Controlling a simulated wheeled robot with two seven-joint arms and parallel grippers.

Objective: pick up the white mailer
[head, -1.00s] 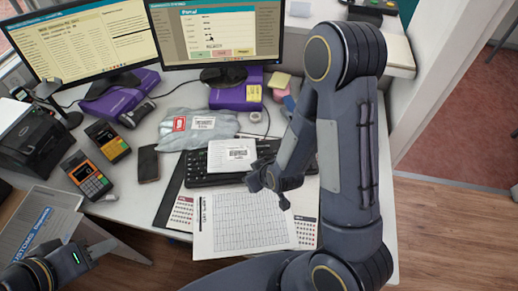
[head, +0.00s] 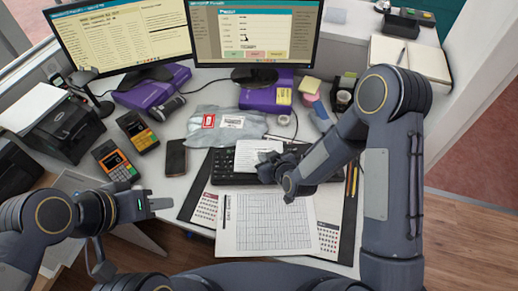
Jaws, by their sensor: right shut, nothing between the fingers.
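A pale grey-white plastic mailer (head: 228,136) with a red-marked label and a barcode label lies flat on the desk behind the keyboard. A smaller white piece with a barcode (head: 253,152) lies on the keyboard; I cannot tell if it is a mailer or a paper slip. My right gripper (head: 267,170) is shut and empty, over the keyboard at the near right edge of this white piece and partly covering it. My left gripper (head: 163,204) is at the desk's front left, apart from both; its finger gap is unclear.
A keyboard (head: 222,164) and a printed sheet (head: 264,228) lie on a dark desk mat. A phone (head: 176,158), card terminals (head: 114,160) and a printer (head: 70,130) stand left. Purple boxes (head: 268,97) and monitors are behind. Cups and pens are right.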

